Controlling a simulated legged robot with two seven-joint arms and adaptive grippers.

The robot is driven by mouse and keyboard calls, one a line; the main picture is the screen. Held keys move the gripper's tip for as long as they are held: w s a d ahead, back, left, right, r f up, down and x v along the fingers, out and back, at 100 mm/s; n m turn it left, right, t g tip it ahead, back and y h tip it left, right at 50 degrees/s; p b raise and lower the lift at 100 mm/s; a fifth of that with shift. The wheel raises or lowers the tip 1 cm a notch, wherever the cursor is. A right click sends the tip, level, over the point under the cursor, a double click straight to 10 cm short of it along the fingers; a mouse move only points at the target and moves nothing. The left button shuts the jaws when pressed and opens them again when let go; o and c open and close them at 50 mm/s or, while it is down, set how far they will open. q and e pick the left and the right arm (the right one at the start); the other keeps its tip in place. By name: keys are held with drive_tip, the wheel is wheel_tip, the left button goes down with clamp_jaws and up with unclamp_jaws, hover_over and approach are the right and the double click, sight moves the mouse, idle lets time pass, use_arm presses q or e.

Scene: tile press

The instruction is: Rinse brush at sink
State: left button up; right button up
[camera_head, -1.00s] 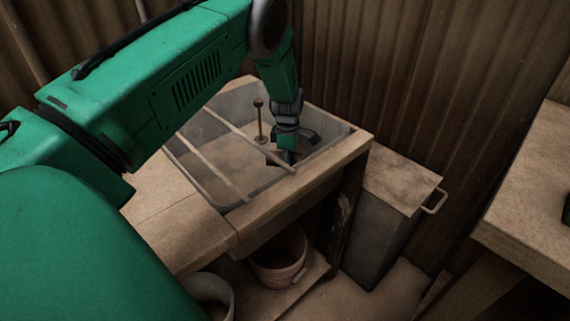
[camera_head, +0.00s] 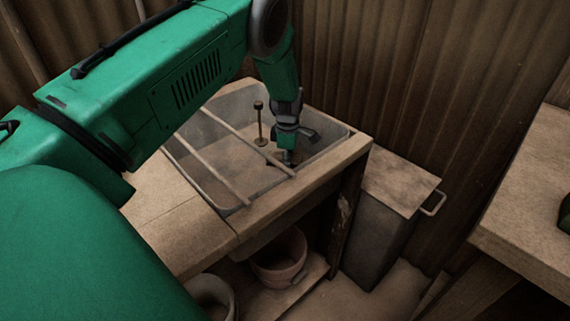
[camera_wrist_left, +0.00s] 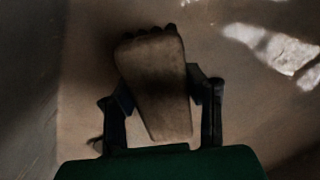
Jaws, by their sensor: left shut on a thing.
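The sink (camera_head: 207,185) is a grey basin set in a wooden counter, with two thin bars across its top. My left gripper (camera_head: 287,155) reaches down into the right part of the basin, beside the bars. In the left wrist view the left gripper (camera_wrist_left: 163,110) is shut on the brush (camera_wrist_left: 155,85), a pale brown flat block with a dark fringe at its far end. In the head view the brush is mostly hidden by the gripper and bar. My right gripper is not in view.
A thin upright post with a knob (camera_head: 259,120) stands in the basin near the gripper. A grey bin (camera_head: 378,230) stands right of the counter. Buckets (camera_head: 279,262) sit below. Another wooden bench (camera_head: 530,215) is at the right edge.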

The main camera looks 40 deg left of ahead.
use_arm(q)
wheel_tip(320, 180, up, 21)
drive_tip(key=p, duration=1.7)
idle(2.1)
wheel_tip(320, 180, up, 4)
drive_tip(key=p, duration=0.3)
idle(0.4)
idle(0.4)
